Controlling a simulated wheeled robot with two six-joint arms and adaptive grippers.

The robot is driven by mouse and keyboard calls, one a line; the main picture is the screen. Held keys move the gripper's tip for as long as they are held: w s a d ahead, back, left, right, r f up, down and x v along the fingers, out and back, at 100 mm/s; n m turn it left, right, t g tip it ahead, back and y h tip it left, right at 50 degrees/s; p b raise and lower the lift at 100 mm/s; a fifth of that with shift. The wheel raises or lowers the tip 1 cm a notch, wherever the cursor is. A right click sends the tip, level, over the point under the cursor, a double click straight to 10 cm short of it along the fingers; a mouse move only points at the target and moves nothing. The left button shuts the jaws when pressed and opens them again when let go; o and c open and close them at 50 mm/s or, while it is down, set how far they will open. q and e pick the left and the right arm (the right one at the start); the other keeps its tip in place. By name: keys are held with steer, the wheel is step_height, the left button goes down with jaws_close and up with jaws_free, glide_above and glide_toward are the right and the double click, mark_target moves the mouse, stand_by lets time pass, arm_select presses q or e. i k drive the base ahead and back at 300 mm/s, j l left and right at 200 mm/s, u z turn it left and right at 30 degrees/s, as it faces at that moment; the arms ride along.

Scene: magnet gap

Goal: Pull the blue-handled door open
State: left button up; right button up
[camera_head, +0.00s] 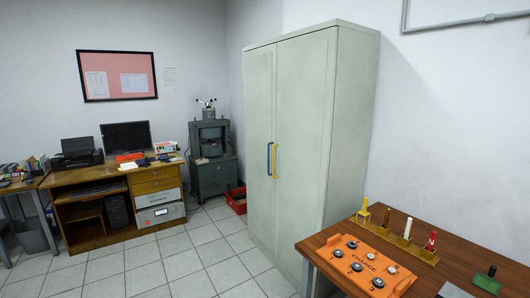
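A tall pale grey-green cabinet (258,90) stands right of the middle, with two front doors that look shut. The blue handle (269,159) is on the left door (259,205), beside the seam between the doors. A yellow handle (276,161) is on the right door (299,195), just across the seam. Both handles are upright bars at about mid-height. Neither of my grippers shows in this view.
A wooden table (460,229) at the lower right, in front of the cabinet's right side, carries an orange panel (357,264). A red crate (237,198) sits on the floor left of the cabinet. A wooden desk (100,187) stands far left. Tiled floor (190,262) before the left door is clear.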

mark_target(259, 65)
steer(key=i+j+z, duration=0.1)
steer(key=i+j, duration=0.8)
steer(key=i, duration=0.25)
steer(key=i+j+z, duration=0.1)
steer(key=i+j, duration=0.85)
steer(key=i, duration=0.2)
